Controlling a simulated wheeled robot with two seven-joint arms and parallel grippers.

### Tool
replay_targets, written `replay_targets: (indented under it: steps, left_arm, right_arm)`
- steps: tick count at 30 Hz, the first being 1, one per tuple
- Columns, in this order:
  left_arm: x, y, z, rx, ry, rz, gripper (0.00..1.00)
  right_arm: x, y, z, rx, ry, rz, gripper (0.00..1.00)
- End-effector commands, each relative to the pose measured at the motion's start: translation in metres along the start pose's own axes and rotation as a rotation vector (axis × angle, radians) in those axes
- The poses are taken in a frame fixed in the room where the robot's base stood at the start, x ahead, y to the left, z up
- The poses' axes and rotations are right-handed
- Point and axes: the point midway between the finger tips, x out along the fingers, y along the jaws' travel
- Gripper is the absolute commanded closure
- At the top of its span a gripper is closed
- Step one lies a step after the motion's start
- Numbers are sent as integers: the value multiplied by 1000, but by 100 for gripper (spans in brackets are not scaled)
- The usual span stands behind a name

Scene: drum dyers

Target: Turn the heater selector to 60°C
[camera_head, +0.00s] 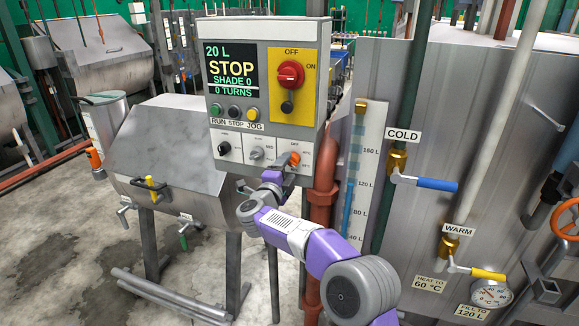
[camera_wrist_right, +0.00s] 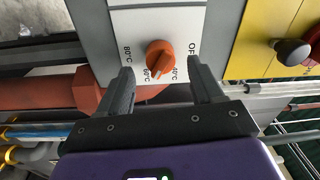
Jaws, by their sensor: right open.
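The heater selector is an orange knob (camera_wrist_right: 160,58) on a white plate marked OFF, 40°C, 60°C and 80°C. In the right wrist view its lower end points near the 60°C label; the exact setting is hard to tell. In the head view the knob (camera_head: 293,159) is at the lower right of the control box (camera_head: 265,75). My right gripper (camera_wrist_right: 158,66) is open, with one finger on each side of the knob in the wrist view. A gap shows on both sides. In the head view the right gripper (camera_head: 275,180) is just below the knob. My left gripper is not in view.
A red switch (camera_head: 290,74) sits on a yellow plate above. Two other small knobs are left of the selector. An orange-red pipe (camera_head: 322,185) runs just right of my gripper. A steel tank (camera_head: 440,130) with COLD and WARM valves stands at right.

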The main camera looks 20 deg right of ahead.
Motion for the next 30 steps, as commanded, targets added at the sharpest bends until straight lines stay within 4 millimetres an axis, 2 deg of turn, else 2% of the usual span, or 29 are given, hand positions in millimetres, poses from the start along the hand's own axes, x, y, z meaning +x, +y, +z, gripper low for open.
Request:
replay_targets:
  steps: [3,9,14,23,26,29,30]
  left_arm:
    - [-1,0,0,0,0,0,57]
    - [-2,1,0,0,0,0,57]
    - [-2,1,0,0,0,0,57]
    - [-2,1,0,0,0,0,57]
    - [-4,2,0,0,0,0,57]
    - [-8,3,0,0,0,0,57]
    - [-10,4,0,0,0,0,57]
  right_arm:
    - [-19,-1,0,-1,-2,0,34]
    - [-41,0,0,0,-1,1,34]
    - [-47,0,0,-1,-1,1,34]
    - [-47,3,1,-9,-6,3,34]
    - [-45,24,8,-76,-51,12,34]
    - [-47,73,23,-222,-162,40,34]
    - [-50,100,29,-293,-224,59,34]
